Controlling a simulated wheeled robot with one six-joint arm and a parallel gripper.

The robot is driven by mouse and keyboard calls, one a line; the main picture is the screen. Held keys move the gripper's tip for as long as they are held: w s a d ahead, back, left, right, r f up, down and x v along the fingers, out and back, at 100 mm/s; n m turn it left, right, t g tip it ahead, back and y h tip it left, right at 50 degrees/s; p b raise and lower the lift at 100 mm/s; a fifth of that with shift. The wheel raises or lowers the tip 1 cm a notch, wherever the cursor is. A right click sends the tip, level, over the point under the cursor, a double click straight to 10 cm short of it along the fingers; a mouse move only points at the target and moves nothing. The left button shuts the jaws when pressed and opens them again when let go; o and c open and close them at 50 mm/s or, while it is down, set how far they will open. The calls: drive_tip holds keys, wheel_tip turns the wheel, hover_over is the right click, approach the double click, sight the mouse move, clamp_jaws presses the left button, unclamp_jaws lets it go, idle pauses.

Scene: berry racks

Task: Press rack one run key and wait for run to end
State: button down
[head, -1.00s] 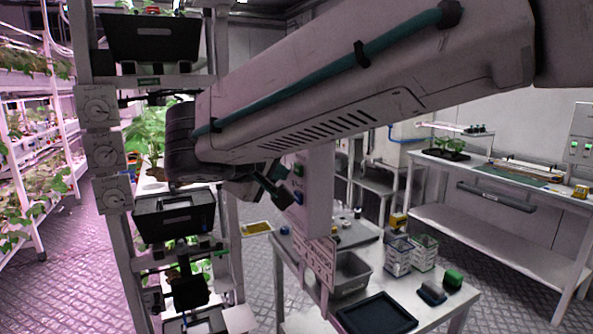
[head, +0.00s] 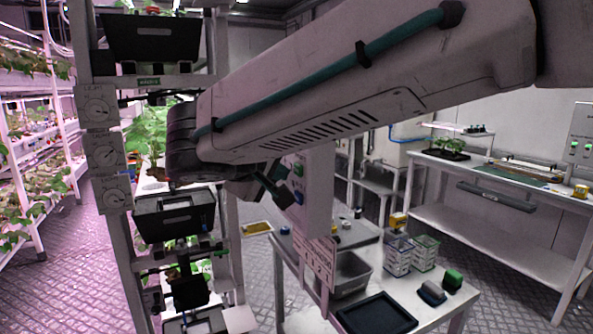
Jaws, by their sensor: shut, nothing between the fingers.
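A pale upright control panel (head: 319,190) stands at the front edge of the work table, right of the rack. A green key (head: 298,170) and a blue key (head: 298,197) show on its left-facing side. My gripper (head: 280,196) is at that side, its dark fingers shut and empty, pointing at the panel close to the blue key. I cannot tell whether the fingertips touch a key. My arm hides the top of the panel. The rack (head: 122,240) stands at the left, with dark trays and several dials on its post.
The work table (head: 440,315) holds a grey bin (head: 352,274), a black tray (head: 376,316), clear baskets (head: 398,257) and small green and blue blocks. A long bench (head: 500,225) runs along the right wall. Plant shelves line the far left; patterned floor lies between.

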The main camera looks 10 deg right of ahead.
drive_tip(key=shift+w+d, duration=0.1)
drive_tip(key=shift+d, duration=0.25)
drive_tip(key=shift+w+d, duration=0.15)
drive_tip(key=shift+d, duration=0.3)
idle(0.6)
drive_tip(key=shift+a, duration=0.15)
drive_tip(key=shift+s+a, duration=0.25)
drive_tip(key=shift+a, duration=0.45)
drive_tip(key=a, duration=0.2)
drive_tip(key=s+a, duration=0.1)
drive_tip(key=a, duration=0.1)
drive_tip(key=shift+s+a, duration=0.2)
drive_tip(key=shift+a, duration=0.2)
idle(0.6)
